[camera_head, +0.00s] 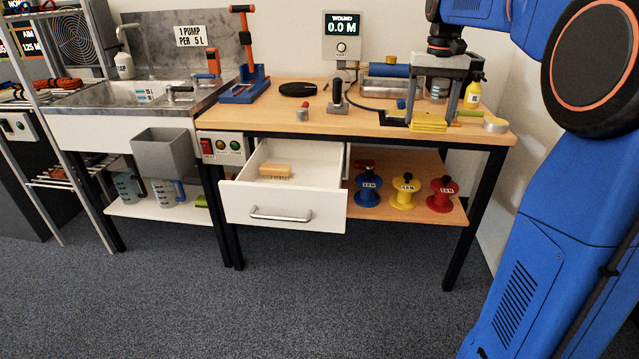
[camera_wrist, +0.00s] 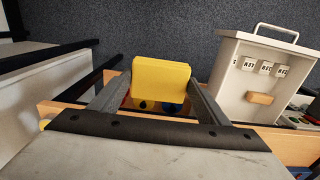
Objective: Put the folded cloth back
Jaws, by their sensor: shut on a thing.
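The folded cloth (camera_head: 429,124) is a flat yellow stack over the right part of the workbench top (camera_head: 350,126). My gripper (camera_head: 430,113) points down from above and is shut on the cloth, with a finger on either side of it. In the wrist view, the yellow cloth (camera_wrist: 161,78) sits between the two fingertips of my gripper (camera_wrist: 160,92). I cannot tell whether the cloth rests on the bench or hangs just above it.
An open white drawer (camera_head: 283,219) with a small wooden block (camera_head: 276,171) inside juts out below the bench. A tape roll (camera_head: 495,125) and a yellow bottle (camera_head: 473,94) are close by on the right.

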